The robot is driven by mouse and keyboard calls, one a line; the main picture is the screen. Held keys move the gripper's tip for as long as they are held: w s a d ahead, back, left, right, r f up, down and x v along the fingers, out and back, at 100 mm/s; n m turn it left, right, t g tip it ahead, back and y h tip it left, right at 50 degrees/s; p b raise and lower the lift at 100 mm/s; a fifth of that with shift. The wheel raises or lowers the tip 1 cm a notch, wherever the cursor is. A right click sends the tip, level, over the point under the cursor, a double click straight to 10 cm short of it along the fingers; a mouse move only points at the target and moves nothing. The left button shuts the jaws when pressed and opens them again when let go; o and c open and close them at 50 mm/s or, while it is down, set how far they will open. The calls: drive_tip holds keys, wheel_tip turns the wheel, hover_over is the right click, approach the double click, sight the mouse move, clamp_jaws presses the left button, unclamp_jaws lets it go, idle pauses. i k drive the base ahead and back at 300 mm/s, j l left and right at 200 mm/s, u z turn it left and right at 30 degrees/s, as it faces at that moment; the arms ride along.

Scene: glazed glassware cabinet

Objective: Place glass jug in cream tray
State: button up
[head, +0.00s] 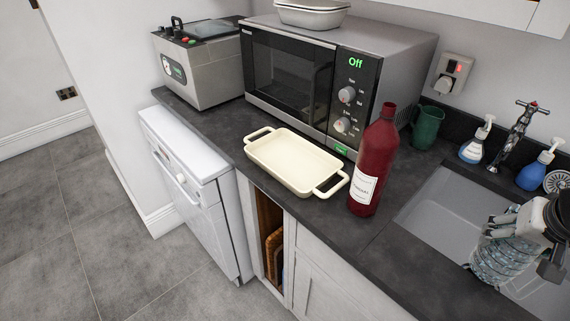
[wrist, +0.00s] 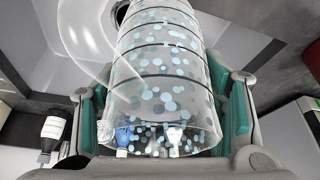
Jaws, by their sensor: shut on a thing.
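The glass jug (head: 497,258) is clear with pale blue dots and dark rings. It is at the right of the head view, over the sink. My gripper (head: 484,234) is shut on the jug. In the wrist view the jug (wrist: 160,75) fills the middle, between the green pads of my gripper (wrist: 162,120), with its clear handle at the upper left. The cream tray (head: 292,163) lies on the dark counter in front of the microwave. It is empty, with a loop handle at each end. My gripper and the jug are well to its right.
A dark red bottle (head: 374,165) stands on the counter between the tray and the sink (head: 440,215). A green mug (head: 427,128) stands behind it. The microwave (head: 330,75) is behind the tray. Soap bottles (head: 476,140) and a tap (head: 515,130) stand behind the sink.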

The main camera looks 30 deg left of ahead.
sight(290, 171)
drive_tip(key=k+j+u, duration=0.2)
drive_tip(key=j, duration=0.2)
drive_tip(key=k+j+u, duration=0.2)
drive_tip(key=k+j+z, duration=0.15)
drive_tip(key=j, duration=0.2)
drive_tip(key=k+j+z, duration=0.1)
drive_tip(key=j, duration=0.25)
